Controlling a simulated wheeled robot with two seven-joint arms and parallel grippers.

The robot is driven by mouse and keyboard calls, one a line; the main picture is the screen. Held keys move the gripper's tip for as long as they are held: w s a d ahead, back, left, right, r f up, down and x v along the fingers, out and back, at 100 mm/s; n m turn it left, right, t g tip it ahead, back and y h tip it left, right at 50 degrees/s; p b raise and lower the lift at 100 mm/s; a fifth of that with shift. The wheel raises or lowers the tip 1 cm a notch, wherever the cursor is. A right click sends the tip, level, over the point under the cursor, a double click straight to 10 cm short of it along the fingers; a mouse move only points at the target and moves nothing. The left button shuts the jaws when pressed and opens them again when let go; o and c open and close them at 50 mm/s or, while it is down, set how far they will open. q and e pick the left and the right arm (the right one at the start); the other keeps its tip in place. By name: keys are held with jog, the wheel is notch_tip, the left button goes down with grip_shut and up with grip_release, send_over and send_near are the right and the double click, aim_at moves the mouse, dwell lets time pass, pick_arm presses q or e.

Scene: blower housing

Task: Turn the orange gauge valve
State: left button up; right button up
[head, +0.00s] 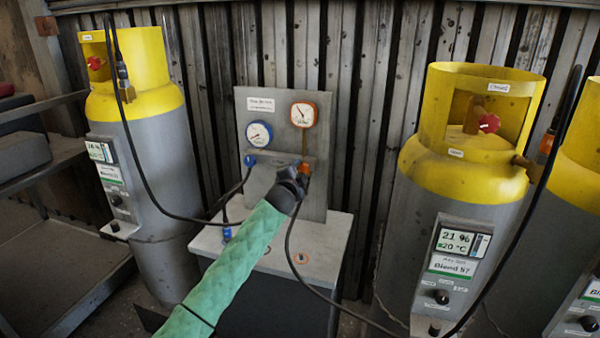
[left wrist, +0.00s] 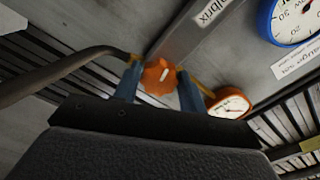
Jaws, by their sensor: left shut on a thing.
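The orange gauge valve (head: 305,168) sits low on the right side of the grey gauge panel (head: 312,203), below the orange-rimmed gauge (head: 304,115). My left gripper (head: 297,176) reaches up to it on the green-sleeved arm and partly hides it. In the left wrist view, the orange valve knob (left wrist: 159,77) with its pale mark lies between the two blue fingers of my left gripper (left wrist: 160,84), which are shut on it. The orange gauge (left wrist: 230,106) shows right of the fingers. My right gripper is not in view.
A blue gauge (head: 259,134) and blue valve (head: 249,160) are on the panel's left. Yellow-topped cylinders stand left (head: 150,170) and right (head: 440,200). Black hoses (head: 148,165) hang around the panel. A grey stand (head: 325,250) carries the panel.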

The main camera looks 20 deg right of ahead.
pick_arm(q)
jog(key=shift+f+n, duration=0.15)
jog(key=shift+n, duration=0.15)
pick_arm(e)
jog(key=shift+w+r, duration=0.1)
pick_arm(q)
jog(key=o, duration=1)
jog(key=shift+a, duration=0.1)
jog(key=shift+c, duration=0.2)
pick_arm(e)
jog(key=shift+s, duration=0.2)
pick_arm(q)
jog(key=b+v, duration=0.1)
jog(key=v, duration=0.6)
jog(key=shift+s+a+b, duration=0.2)
jog(key=shift+s+b, duration=0.1)
jog(key=shift+b, duration=0.1)
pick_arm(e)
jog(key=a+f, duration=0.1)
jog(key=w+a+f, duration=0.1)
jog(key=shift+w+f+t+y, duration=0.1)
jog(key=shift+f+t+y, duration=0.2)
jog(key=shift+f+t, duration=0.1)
